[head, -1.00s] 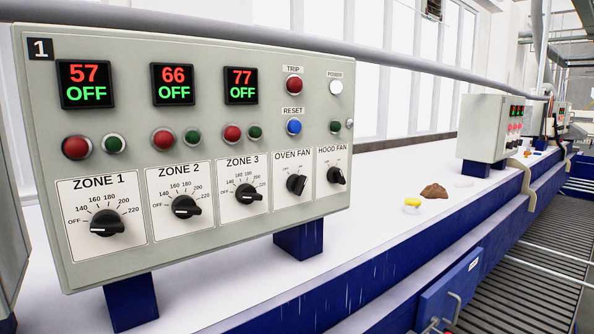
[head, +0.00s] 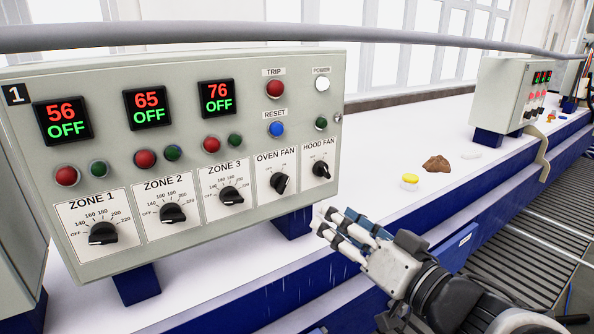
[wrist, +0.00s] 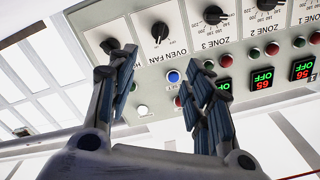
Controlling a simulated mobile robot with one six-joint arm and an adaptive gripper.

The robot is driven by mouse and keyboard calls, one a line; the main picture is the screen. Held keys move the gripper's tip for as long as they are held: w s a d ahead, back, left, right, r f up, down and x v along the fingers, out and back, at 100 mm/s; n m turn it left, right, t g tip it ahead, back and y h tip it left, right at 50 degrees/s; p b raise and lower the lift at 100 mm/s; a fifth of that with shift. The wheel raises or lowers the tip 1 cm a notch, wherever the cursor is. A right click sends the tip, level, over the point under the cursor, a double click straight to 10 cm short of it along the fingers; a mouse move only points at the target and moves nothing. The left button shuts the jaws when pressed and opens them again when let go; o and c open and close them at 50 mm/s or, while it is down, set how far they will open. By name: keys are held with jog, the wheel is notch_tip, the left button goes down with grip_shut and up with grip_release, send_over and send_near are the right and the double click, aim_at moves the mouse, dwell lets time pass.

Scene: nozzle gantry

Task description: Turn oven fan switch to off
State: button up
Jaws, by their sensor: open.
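The oven fan switch (head: 279,183) is a black rotary knob on a white plate labelled OVEN FAN, on the lower right of the grey control panel (head: 190,80). Its handle looks slanted; its small marks are too fine to read. In the wrist view the knob (wrist: 159,31) shows upside down beyond the fingers. My gripper (head: 328,222) is open and empty, in front of the panel, below and to the right of the knob and apart from it. In the wrist view the two fingers (wrist: 168,62) are spread, with the panel behind them.
The hood fan knob (head: 321,170) is just right of the oven fan knob, and the zone 3 knob (head: 231,196) is to its left. A reset button (head: 277,129) sits above. A brown lump (head: 436,163) and a yellow-topped item (head: 409,182) lie on the white surface.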

aim_at(287, 183)
jog(key=p+x, duration=0.3)
jog(key=x, duration=1.3)
jog(key=shift+w+a, duration=0.25)
jog(key=shift+w, duration=0.05)
jog(key=shift+c, duration=0.2)
jog(key=c, duration=0.9)
